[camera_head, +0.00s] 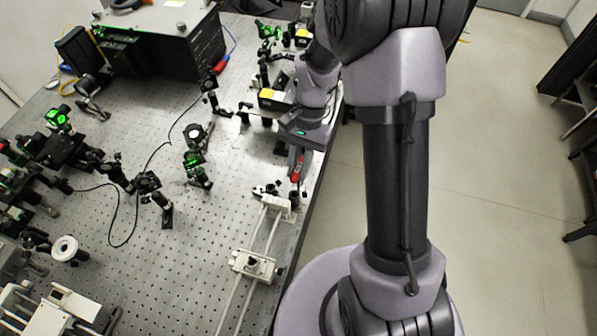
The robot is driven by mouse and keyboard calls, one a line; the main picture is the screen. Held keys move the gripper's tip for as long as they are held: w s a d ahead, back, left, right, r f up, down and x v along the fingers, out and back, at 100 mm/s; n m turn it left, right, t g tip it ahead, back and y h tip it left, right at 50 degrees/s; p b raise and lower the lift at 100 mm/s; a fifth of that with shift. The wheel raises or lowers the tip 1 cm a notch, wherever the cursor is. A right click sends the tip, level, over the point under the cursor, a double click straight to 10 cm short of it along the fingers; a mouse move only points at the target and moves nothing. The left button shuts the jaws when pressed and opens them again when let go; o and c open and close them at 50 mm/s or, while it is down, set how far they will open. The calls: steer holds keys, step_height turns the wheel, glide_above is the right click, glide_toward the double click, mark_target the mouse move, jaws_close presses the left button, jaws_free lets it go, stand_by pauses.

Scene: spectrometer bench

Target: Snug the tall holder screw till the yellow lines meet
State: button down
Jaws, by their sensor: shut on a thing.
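My gripper (296,158) reaches down over the right edge of the perforated bench. It is shut on a slim red object (298,170), which looks like a tool handle and points down. Below it, small dark holders (293,196) stand near the bench edge by the end of a white rail. I cannot tell which one is the tall holder, or whether the red object touches a screw. The yellow lines are too small to make out.
The white rail (252,262) runs along the bench's right side. Dark optic mounts (197,170) with green light stand to the left. A large black box (160,40) is at the back. A cable (110,240) loops across the bench (215,240).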

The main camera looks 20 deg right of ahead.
steer(key=m, duration=0.1)
steer(key=m+t+b, duration=0.1)
steer(key=m, duration=0.1)
steer(key=m+y+b, duration=0.1)
steer(key=shift+f+m+t, duration=0.3)
steer(key=shift+f+m, duration=0.05)
steer(key=shift+m, duration=0.05)
steer(key=shift+r, duration=0.4)
steer(key=shift+w+r+p, duration=0.1)
steer(key=shift+r+p, duration=0.25)
steer(key=shift+p, duration=0.15)
steer(key=shift+r+p, duration=0.4)
steer(key=shift+r, duration=0.1)
step_height(320, 180, up, 5)
steer(key=p, duration=0.4)
steer(key=shift+r, duration=0.1)
